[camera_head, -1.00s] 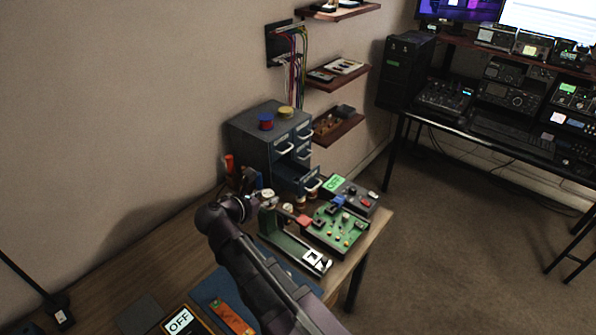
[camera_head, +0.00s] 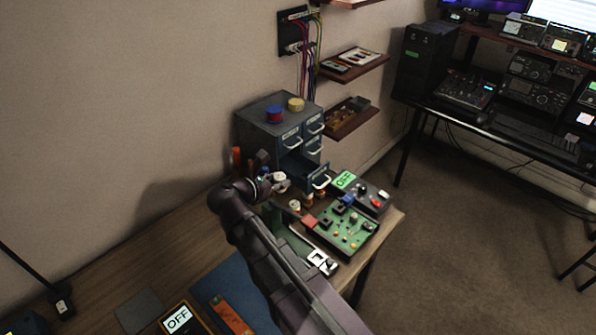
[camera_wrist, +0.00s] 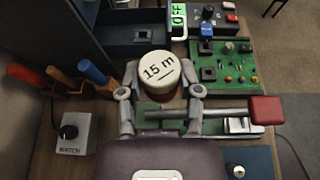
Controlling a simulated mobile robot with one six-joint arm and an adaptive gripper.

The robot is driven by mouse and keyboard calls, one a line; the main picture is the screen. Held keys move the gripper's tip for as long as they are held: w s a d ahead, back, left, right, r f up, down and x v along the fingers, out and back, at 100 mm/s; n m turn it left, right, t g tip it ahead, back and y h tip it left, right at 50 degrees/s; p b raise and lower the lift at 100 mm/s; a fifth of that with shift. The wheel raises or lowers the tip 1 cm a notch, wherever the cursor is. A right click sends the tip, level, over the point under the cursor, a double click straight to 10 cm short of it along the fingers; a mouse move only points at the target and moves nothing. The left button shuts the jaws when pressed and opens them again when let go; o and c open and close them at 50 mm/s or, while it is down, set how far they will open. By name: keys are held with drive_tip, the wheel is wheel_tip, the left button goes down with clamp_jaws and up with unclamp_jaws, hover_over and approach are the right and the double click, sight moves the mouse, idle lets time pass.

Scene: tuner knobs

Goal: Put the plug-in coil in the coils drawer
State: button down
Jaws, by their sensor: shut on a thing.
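The plug-in coil (camera_wrist: 160,70) has a round white cap marked "15 m" above a brown body. My gripper (camera_wrist: 161,93) is shut on it, with one finger on each side, and the cap faces the wrist camera. In the head view my gripper (camera_head: 270,184) is in front of the grey-blue drawer cabinet (camera_head: 262,132). A lower drawer (camera_head: 316,180) of the cabinet stands open; it also shows beyond the coil in the wrist view (camera_wrist: 137,52). Its label is too small to read. The coil's lower end is hidden.
A green circuit board (camera_head: 345,229) and a grey box with a lit OFF display (camera_head: 358,190) lie right of the drawer. A lever with a red block (camera_wrist: 266,110) lies close to my fingers. Upright tool handles (camera_wrist: 92,71) stand at left.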

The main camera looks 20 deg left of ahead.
drive_tip(key=shift+w+d, duration=0.1)
drive_tip(key=shift+d, duration=0.05)
drive_tip(key=shift+w+d+r, duration=0.15)
drive_tip(key=shift+w+d, duration=0.15)
drive_tip(key=shift+d, duration=0.2)
drive_tip(key=w+d+r+m+h+p, duration=0.1)
drive_tip(key=w+d+r+p, duration=0.1)
drive_tip(key=d, duration=0.9)
drive_tip(key=w+d+r+m+g+h+p, duration=0.1)
drive_tip(key=w+d+r+p, duration=0.2)
drive_tip(key=d, duration=0.9)
drive_tip(key=shift+w+d+m+h, duration=0.15)
drive_tip(key=shift+w+m+h, duration=0.2)
drive_tip(key=shift+w, duration=0.3)
